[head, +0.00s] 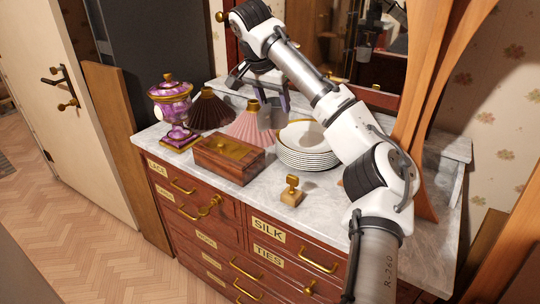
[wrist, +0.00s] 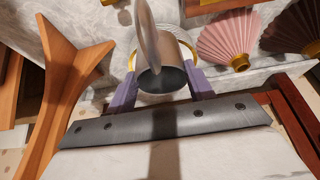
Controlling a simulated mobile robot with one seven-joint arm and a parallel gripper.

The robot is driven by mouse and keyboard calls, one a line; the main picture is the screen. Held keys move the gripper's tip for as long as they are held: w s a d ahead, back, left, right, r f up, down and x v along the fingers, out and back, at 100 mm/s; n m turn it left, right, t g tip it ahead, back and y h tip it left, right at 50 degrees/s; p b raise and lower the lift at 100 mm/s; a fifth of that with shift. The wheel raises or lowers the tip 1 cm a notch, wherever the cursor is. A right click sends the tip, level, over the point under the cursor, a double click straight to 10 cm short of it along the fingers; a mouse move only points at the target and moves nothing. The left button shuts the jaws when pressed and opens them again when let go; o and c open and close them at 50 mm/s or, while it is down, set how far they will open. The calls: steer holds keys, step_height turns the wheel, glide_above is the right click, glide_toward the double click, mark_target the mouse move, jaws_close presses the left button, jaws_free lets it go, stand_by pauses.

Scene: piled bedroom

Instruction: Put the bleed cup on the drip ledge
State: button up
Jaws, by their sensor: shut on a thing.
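The bleed cup, a grey metal cup (head: 270,118), is held in my gripper (head: 270,100) above the back of the marble dresser top. In the wrist view the cup (wrist: 167,78) sits between the two purple fingers of my gripper (wrist: 161,72), with its dark open mouth showing. A long shiny metal piece (wrist: 148,38) rises beside it; I cannot tell whether it belongs to the cup. A raised marble ledge (head: 455,147) runs along the back of the dresser under the mirror, partly hidden by my arm. No label marks it as the drip ledge.
A stack of white plates (head: 305,157) stands right of the cup. A pink pleated fan-shaped piece (head: 250,130), a dark one (head: 207,111), a purple urn (head: 172,105) and a wooden box (head: 229,160) stand left. A brass stamp (head: 291,190) is in front. A wooden post (head: 432,90) rises at right.

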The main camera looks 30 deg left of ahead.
steer(key=shift+a+f, duration=0.1)
steer(key=shift+f, duration=0.05)
steer(key=shift+f+p, duration=0.8)
steer(key=shift+f, duration=9.05)
steer(key=o, duration=1.2)
steer(key=shift+f, duration=0.1)
steer(key=shift+o, duration=0.2)
